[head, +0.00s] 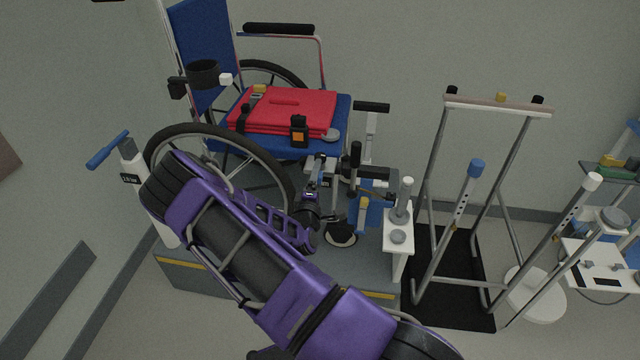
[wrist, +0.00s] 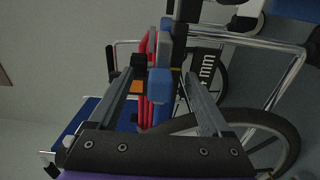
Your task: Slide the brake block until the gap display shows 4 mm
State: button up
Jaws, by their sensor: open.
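A blue block (wrist: 159,84), which I take to be the brake block, sits between the fingers of my gripper (wrist: 164,71) in the wrist view. My gripper is open, with a visible space on both sides of the block. In the head view my gripper (head: 313,190) is beside the wheelchair's front right side, and the block there is mostly hidden by it. The gap display (wrist: 207,66) is a dark panel with sideways white text just right of the fingers. "mm" is legible; the digit beside it is partly hidden by the right finger and looks like a 4.
The wheelchair (head: 207,60) stands on a grey platform (head: 205,275), with a folded red cloth (head: 290,108) on its seat. Its large wheel (wrist: 265,140) is close to the right finger. A white post stand (head: 398,240) and a walking frame (head: 428,190) are to the right.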

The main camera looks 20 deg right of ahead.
jog(key=p+v, duration=0.3)
jog(key=v, duration=0.5)
